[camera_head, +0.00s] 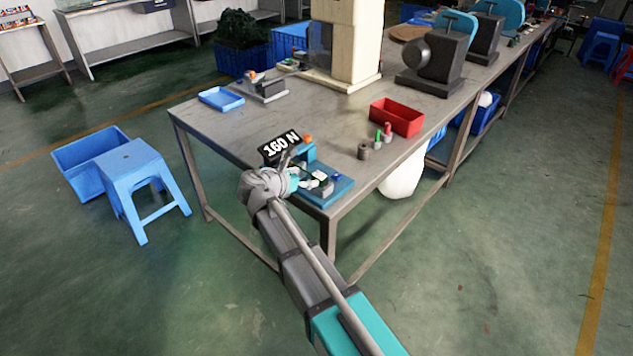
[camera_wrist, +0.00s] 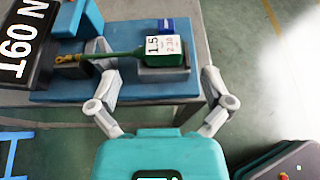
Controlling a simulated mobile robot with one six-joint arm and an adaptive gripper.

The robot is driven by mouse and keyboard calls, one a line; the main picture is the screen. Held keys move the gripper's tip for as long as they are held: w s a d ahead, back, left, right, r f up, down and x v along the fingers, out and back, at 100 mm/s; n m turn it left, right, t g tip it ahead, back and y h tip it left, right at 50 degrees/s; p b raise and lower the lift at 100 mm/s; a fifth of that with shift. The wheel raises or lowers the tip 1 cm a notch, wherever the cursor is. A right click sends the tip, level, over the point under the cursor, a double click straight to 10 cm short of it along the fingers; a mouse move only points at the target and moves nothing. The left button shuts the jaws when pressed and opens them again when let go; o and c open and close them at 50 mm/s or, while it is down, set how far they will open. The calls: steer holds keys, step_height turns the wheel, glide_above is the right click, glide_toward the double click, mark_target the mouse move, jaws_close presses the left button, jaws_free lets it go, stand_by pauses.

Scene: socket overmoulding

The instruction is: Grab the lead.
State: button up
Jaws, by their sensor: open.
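The lead (camera_wrist: 125,55) is a green cable with a brass terminal at its left end, seen in the wrist view. The fixture also shows in the head view (camera_head: 338,190), at the table's near corner. My gripper (camera_wrist: 157,65) is open, with one finger on each side of the label and block. The left finger overlaps the cable in the picture; I cannot tell whether it touches. In the head view my gripper (camera_head: 301,182) is over the fixture, and the lead is too small to make out.
A black "160 N" display (camera_head: 281,147) stands beside the fixture, close to my gripper. Small coloured parts (camera_head: 378,140) and a red bin (camera_head: 397,117) are to the right. A blue tray (camera_head: 221,99) lies at the left. The table middle (camera_head: 290,115) is mostly clear.

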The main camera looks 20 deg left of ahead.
mark_target(322, 174)
steer(key=shift+b+x, duration=0.3)
steer(key=shift+x, duration=0.95)
steer(key=shift+w, duration=0.1)
steer(key=shift+b+x, duration=1)
steer(key=shift+x, duration=1.55)
steer(key=shift+d+f, duration=0.1)
steer(key=c, duration=1.2)
steer(key=shift+c, duration=0.2)
